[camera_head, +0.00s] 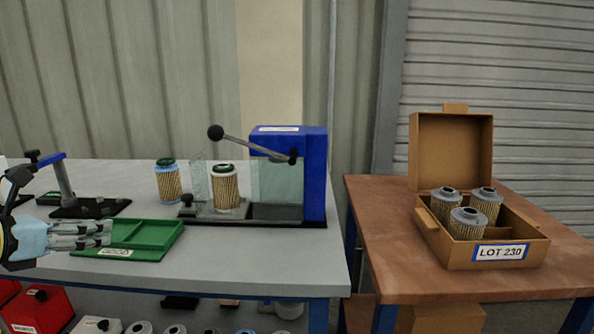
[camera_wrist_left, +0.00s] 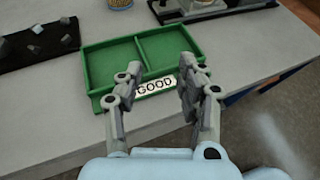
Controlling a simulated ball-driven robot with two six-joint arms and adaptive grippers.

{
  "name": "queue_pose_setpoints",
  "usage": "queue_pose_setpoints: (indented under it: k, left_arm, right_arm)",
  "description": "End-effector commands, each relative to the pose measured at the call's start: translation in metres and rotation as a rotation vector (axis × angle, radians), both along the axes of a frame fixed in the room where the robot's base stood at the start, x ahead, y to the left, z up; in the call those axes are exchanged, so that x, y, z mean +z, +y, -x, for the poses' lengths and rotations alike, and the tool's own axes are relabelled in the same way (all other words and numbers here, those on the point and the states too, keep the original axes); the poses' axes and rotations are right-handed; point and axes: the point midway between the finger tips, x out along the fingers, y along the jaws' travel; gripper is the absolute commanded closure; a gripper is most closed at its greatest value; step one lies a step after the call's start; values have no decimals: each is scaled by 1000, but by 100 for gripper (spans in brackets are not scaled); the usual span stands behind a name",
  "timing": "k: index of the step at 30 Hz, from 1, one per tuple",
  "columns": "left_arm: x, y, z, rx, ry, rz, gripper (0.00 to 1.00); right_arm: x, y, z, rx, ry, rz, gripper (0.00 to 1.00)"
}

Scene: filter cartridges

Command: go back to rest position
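My left gripper (camera_head: 92,235) comes in from the left in the head view, in front of the green tray at the table's front edge. In the left wrist view my left gripper (camera_wrist_left: 158,88) has its fingers apart with nothing between them, in front of the tray's GOOD label. The green tray (camera_head: 160,248) has two compartments; they look empty in the left wrist view (camera_wrist_left: 141,38). My right gripper is in neither view.
A blue press (camera_head: 314,175) with a lever stands on the grey table (camera_head: 240,262), with one filter (camera_head: 225,190) in it and another (camera_head: 167,184) to its left. A black fixture (camera_head: 90,208) stands at left. An open LOT 230 box (camera_head: 535,250) with three filters is on the brown table (camera_head: 380,220).

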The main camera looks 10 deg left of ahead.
Motion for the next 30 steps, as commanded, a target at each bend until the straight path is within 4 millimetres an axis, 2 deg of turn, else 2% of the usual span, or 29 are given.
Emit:
queue_pose_setpoints:
  k: [1,3,7,14,18,22,24,26,28,30]
  left_arm:
    - [0,0,0,0,0,0,62]
    - [5,-9,0,15,-26,62,62]
    - [16,-24,0,55,-77,196,62]
    - [42,-43,5,172,-179,504,62]
    - [59,-46,14,314,-253,796,62]
    - [65,-38,32,519,-311,1126,62]
    - [57,-29,49,681,-329,1337,62]
    - [41,-23,70,866,-331,1540,62]
    - [10,-24,104,1138,-302,1780,62]
    - [-21,-36,137,1396,-246,1951,62]
  right_arm:
    - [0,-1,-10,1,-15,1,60]
    - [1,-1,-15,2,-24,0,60]
    - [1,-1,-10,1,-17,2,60]
    - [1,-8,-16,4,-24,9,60]
    - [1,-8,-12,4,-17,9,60]
    - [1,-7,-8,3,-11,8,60]
    - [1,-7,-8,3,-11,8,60]
    - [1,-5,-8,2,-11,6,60]
    - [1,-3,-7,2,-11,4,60]
    - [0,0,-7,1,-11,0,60]
